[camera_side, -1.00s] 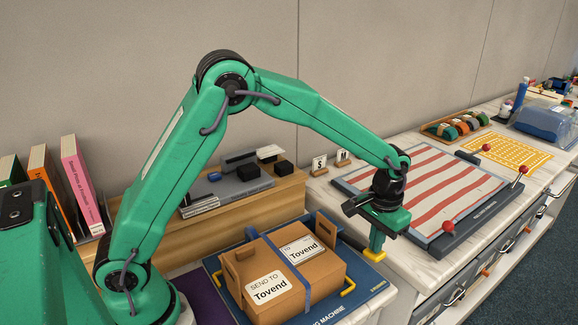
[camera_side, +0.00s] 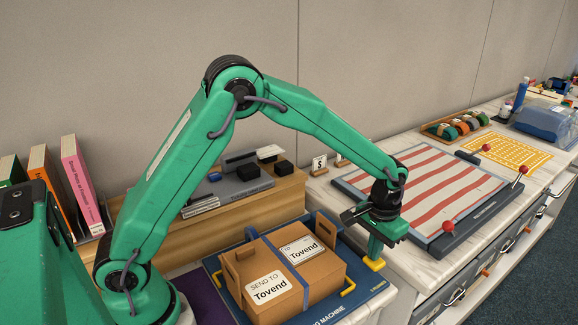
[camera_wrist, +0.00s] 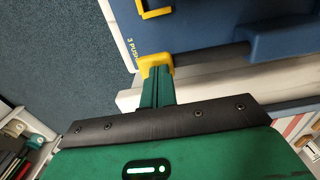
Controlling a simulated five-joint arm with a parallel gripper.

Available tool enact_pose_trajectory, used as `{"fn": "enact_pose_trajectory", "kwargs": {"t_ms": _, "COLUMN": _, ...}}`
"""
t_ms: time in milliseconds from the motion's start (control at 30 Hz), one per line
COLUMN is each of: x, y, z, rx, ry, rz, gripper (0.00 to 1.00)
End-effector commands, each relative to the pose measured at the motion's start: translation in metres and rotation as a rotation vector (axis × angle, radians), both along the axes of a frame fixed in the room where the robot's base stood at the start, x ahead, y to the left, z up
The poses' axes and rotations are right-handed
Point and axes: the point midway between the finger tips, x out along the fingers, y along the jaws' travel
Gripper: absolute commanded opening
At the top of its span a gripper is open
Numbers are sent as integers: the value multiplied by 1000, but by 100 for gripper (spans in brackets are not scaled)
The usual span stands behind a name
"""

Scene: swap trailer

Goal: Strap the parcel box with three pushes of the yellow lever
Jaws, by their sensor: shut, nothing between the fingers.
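The parcel box (camera_side: 318,271) is brown cardboard with white "Tovend" labels. It sits on the blue strapping machine (camera_side: 378,284), and a blue band (camera_side: 288,265) lies across it. The yellow lever end (camera_side: 374,265) is at the machine's right side. My gripper (camera_side: 374,255) is shut and empty, pointing down, with its fingertips at the lever end and seemingly touching it. In the wrist view my fingers (camera_wrist: 157,85) meet the yellow lever end (camera_wrist: 155,62), and a dark bar (camera_wrist: 210,58) runs right from it.
A yellow bracket (camera_side: 348,288) stands on the machine beside the box. A red-and-white striped board (camera_side: 440,190) with red knobs lies on the counter at the right. A wooden shelf (camera_side: 285,205) with grey items stands behind the box. Books (camera_side: 80,185) stand at the left.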

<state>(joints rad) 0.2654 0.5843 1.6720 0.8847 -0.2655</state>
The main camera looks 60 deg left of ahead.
Motion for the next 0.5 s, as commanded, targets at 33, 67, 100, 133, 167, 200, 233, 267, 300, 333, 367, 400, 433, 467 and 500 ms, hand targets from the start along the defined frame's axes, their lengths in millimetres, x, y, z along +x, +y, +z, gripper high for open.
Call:
{"fn": "enact_pose_trajectory", "kwargs": {"t_ms": 33, "x": -1, "y": 0, "z": -1, "rx": 1, "ry": 3, "rz": 0, "gripper": 0}}
{"fn": "enact_pose_trajectory", "kwargs": {"t_ms": 67, "x": -1, "y": 0, "z": 0, "rx": 1, "ry": 3, "rz": 0, "gripper": 0}}
{"fn": "enact_pose_trajectory", "kwargs": {"t_ms": 100, "x": -1, "y": 0, "z": 0, "rx": 1, "ry": 2, "rz": 0, "gripper": 0}}
{"fn": "enact_pose_trajectory", "kwargs": {"t_ms": 133, "x": -1, "y": 0, "z": 1, "rx": 1, "ry": 2, "rz": 0, "gripper": 0}}
{"fn": "enact_pose_trajectory", "kwargs": {"t_ms": 167, "x": -1, "y": 0, "z": 2, "rx": 1, "ry": 2, "rz": 0, "gripper": 0}}
{"fn": "enact_pose_trajectory", "kwargs": {"t_ms": 200, "x": -1, "y": 0, "z": 3, "rx": 1, "ry": 2, "rz": 0, "gripper": 0}}
{"fn": "enact_pose_trajectory", "kwargs": {"t_ms": 233, "x": -1, "y": 0, "z": 4, "rx": 1, "ry": 2, "rz": 0, "gripper": 0}}
{"fn": "enact_pose_trajectory", "kwargs": {"t_ms": 267, "x": -1, "y": 0, "z": 5, "rx": 1, "ry": 2, "rz": 0, "gripper": 0}}
{"fn": "enact_pose_trajectory", "kwargs": {"t_ms": 300, "x": 0, "y": 0, "z": 7, "rx": 0, "ry": 1, "rz": 0, "gripper": 0}}
{"fn": "enact_pose_trajectory", "kwargs": {"t_ms": 333, "x": 0, "y": 0, "z": 8, "rx": 0, "ry": 1, "rz": 0, "gripper": 0}}
{"fn": "enact_pose_trajectory", "kwargs": {"t_ms": 367, "x": 0, "y": 0, "z": 10, "rx": 0, "ry": 1, "rz": 0, "gripper": 0}}
{"fn": "enact_pose_trajectory", "kwargs": {"t_ms": 400, "x": 0, "y": 0, "z": 12, "rx": 0, "ry": 2, "rz": 0, "gripper": 0}}
{"fn": "enact_pose_trajectory", "kwargs": {"t_ms": 433, "x": 0, "y": 0, "z": 13, "rx": 0, "ry": 2, "rz": 0, "gripper": 0}}
{"fn": "enact_pose_trajectory", "kwargs": {"t_ms": 467, "x": 0, "y": 0, "z": 15, "rx": 1, "ry": 2, "rz": 0, "gripper": 0}}
{"fn": "enact_pose_trajectory", "kwargs": {"t_ms": 500, "x": 0, "y": 0, "z": 17, "rx": 0, "ry": 2, "rz": 0, "gripper": 0}}
